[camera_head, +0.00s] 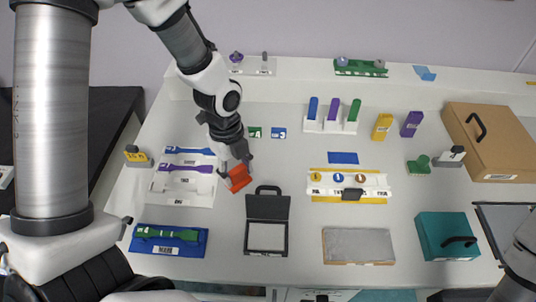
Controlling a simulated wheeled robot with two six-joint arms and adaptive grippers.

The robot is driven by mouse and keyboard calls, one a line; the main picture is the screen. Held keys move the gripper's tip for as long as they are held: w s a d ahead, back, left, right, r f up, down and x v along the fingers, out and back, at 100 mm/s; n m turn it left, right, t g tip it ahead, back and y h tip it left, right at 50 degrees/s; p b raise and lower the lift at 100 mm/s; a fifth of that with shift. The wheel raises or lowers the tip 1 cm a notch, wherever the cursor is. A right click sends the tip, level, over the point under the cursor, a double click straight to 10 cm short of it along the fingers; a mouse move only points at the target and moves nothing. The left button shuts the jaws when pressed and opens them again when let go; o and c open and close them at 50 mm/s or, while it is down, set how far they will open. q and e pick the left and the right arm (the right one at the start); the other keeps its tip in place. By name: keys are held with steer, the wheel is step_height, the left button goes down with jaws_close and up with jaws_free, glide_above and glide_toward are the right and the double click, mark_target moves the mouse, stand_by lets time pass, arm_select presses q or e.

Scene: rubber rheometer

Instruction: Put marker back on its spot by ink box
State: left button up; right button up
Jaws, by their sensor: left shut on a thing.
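My left gripper (238,164) reaches down over the middle-left of the table. It is shut on a small red-orange piece (239,178), which is at or just above the table top; I cannot tell whether it touches. This piece may be the marker, but its shape is partly hidden by the fingers. An open black box with a pale pad (267,237), which looks like the ink box, lies just below and to the right of the piece, apart from it. My right gripper is not in view.
A white tray (178,198) with blue and purple pieces is left of the gripper. A blue tray (195,249) with a green piece lies at front left. A white rack (330,127) holds blue, purple and green upright pieces. A grey slab (358,246) is right of the black box.

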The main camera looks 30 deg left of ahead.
arm_select(q)
steer(key=w+d+f+p, duration=0.1)
steer(key=w, duration=0.2)
steer(key=w+d+f+p, duration=0.1)
steer(key=w+f, duration=0.1)
steer(key=w, duration=0.2)
steer(key=w+d+f+p, duration=0.1)
steer(key=w, duration=0.2)
steer(key=shift+w+f, duration=0.15)
steer(key=shift+w, duration=0.15)
steer(key=shift+f, duration=0.25)
steer(key=o, duration=1.3)
steer(key=shift+r+p, duration=0.3)
steer(key=shift+w+r+b, duration=0.15)
steer(key=shift+r+b, duration=0.15)
steer(key=r, duration=0.3)
steer(key=a+r+b, duration=0.1)
steer(key=r, duration=0.3)
steer(key=r+b, duration=0.1)
steer(key=r, duration=0.3)
steer(key=shift+a, duration=0.15)
